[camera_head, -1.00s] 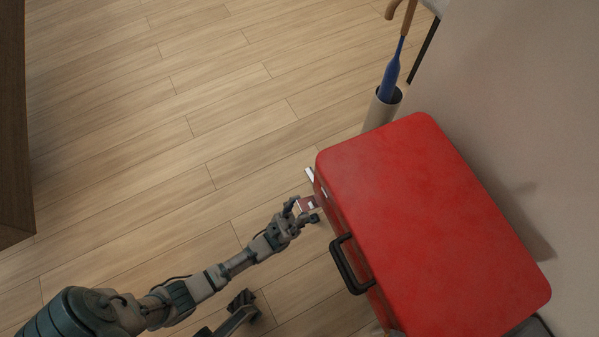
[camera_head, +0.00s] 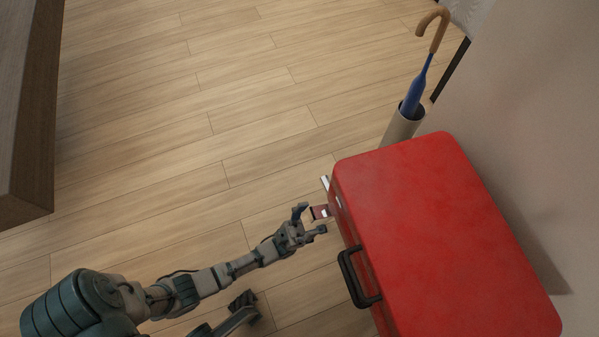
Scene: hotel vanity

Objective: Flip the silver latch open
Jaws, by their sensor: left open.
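The red suitcase (camera_head: 440,230) fills the lower right, with a black handle (camera_head: 355,278) on its left side. A small silver latch piece (camera_head: 325,183) shows at the suitcase's upper left edge. A reddish plate with a silver part (camera_head: 321,212) sticks out from that side just below it. My left gripper (camera_head: 311,221) is open, its fingers pointing at the suitcase side, right beside this plate. I cannot tell whether a finger touches it. The suitcase's front face is mostly hidden from above. My right gripper is not in view.
A blue umbrella (camera_head: 415,95) with a wooden crook stands in a holder (camera_head: 402,126) behind the suitcase. A wall (camera_head: 540,130) runs along the right. A dark wooden piece of furniture (camera_head: 28,120) stands at the left. The wood floor (camera_head: 200,130) between is clear.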

